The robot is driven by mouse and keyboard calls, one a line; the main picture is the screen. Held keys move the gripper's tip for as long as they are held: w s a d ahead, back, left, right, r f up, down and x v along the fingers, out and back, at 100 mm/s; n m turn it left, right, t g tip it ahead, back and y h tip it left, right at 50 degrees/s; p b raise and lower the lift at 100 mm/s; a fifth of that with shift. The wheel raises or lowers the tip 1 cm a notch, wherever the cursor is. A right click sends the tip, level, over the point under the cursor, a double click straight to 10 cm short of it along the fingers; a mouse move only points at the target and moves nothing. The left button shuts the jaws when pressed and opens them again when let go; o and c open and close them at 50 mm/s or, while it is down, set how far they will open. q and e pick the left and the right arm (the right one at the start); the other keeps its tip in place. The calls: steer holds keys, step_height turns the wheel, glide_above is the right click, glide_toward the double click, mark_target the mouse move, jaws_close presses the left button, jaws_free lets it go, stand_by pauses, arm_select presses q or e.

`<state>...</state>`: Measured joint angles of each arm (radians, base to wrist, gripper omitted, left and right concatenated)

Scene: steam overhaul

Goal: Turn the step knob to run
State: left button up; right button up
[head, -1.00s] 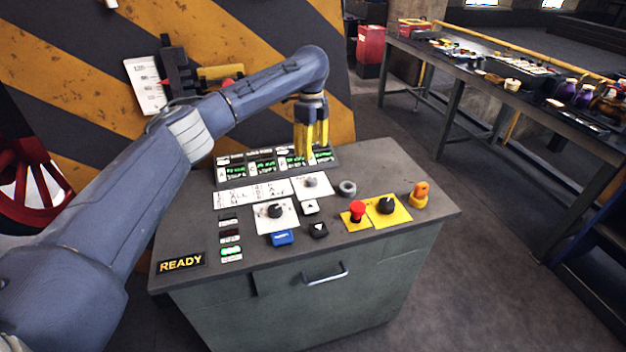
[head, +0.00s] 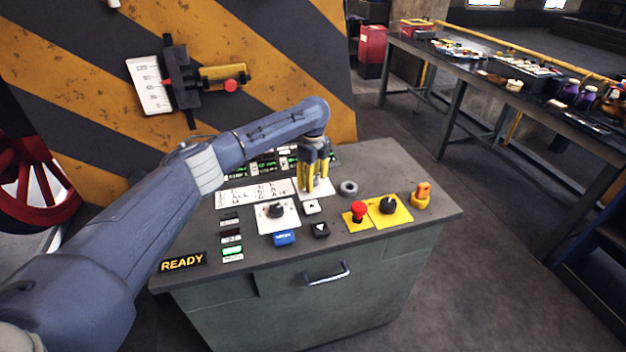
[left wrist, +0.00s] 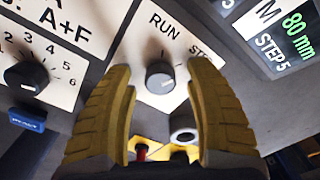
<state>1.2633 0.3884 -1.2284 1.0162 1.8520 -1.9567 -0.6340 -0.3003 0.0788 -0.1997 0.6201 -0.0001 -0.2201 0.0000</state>
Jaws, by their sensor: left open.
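The step knob (left wrist: 160,78) is a dark round knob on a white plate (left wrist: 140,92) marked RUN and STEP in the left wrist view. RUN is at the plate's upper left there, and STEP is partly covered by a finger. I cannot clearly tell which way the knob points. My left gripper (head: 314,189) is open, its yellow fingers pointing down over this plate. In the left wrist view the fingers stand on either side of the knob, apart from it. In the head view the gripper hides the knob. My right gripper is not in view.
Close by are a numbered selector knob (head: 276,211), a grey ring (head: 348,188), two arrow buttons, a blue button (head: 284,238), a red button (head: 358,209), a black knob (head: 388,205) and an orange switch (head: 422,194). Displays stand behind the gripper.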

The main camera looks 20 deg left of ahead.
arm_select(q)
steer(key=shift+c, duration=0.4)
jaws_close()
steer(key=shift+n, duration=0.4)
steer(key=n, duration=0.5)
steer(key=shift+n, duration=0.4)
steer(key=n, duration=0.5)
steer(key=shift+f, duration=0.1)
steer(key=shift+n, duration=0.3)
steer(key=shift+o, duration=0.4)
jaws_free()
